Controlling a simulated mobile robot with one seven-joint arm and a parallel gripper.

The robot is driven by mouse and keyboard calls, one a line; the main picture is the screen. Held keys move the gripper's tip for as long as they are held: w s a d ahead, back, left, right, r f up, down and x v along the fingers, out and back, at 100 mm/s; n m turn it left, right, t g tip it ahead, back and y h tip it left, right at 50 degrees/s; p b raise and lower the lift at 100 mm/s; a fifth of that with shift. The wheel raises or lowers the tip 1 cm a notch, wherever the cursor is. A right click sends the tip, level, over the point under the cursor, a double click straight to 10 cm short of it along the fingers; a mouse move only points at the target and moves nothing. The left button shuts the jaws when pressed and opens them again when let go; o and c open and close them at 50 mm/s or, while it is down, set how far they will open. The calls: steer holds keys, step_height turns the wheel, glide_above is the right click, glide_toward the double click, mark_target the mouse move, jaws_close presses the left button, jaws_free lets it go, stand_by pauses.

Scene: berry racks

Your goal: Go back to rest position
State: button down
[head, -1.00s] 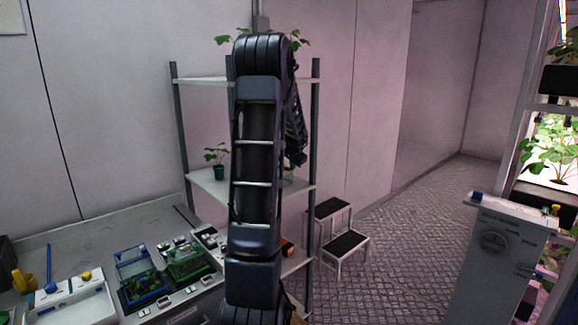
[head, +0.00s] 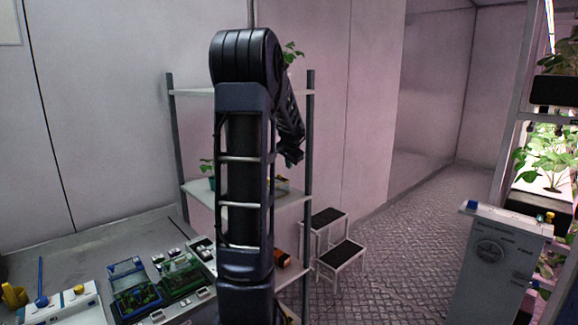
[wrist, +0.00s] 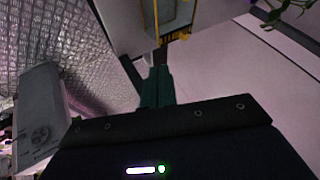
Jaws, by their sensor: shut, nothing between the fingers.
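My arm rises in the middle of the head view, its elbow high and its farther part folded down behind to the right. In the wrist view my gripper (wrist: 157,88) shows as two dark green fingers close together, with nothing between them. The gripper's fingers cannot be made out in the head view.
A metal shelf rack (head: 310,140) with potted plants stands behind my arm. A bench with a blue-rimmed tray (head: 127,285) and a green tray (head: 186,275) is at left. A step stool (head: 340,255) stands right of the rack; a grey cabinet (head: 490,270) is at right. The floor between is clear.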

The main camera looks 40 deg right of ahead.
stand_by(0.3)
steer(key=s+a+r+n+y, duration=0.1)
steer(key=s+a+r, duration=0.15)
steer(key=a, duration=0.65)
steer(key=s+a+r+n+t, duration=0.15)
steer(key=a+r, duration=0.25)
steer(key=a, duration=0.5)
steer(key=s+a+r+n+y, duration=0.1)
steer(key=s+a+r+n, duration=0.15)
steer(key=a, duration=0.65)
steer(key=s+a+f+n+g+y, duration=0.1)
steer(key=s+a+f+n, duration=0.2)
steer(key=a, duration=0.5)
steer(key=s+a+f+n, duration=0.2)
steer(key=s+a+n, duration=0.3)
steer(key=a, duration=0.3)
steer(key=s+a+f+n+g+y, duration=0.1)
steer(key=s+a+f+n, duration=0.2)
steer(key=a, duration=0.5)
steer(key=shift+s+f+n+g+y, duration=0.3)
steer(key=shift+s+f+n+g, duration=0.1)
steer(key=shift+s, duration=0.25)
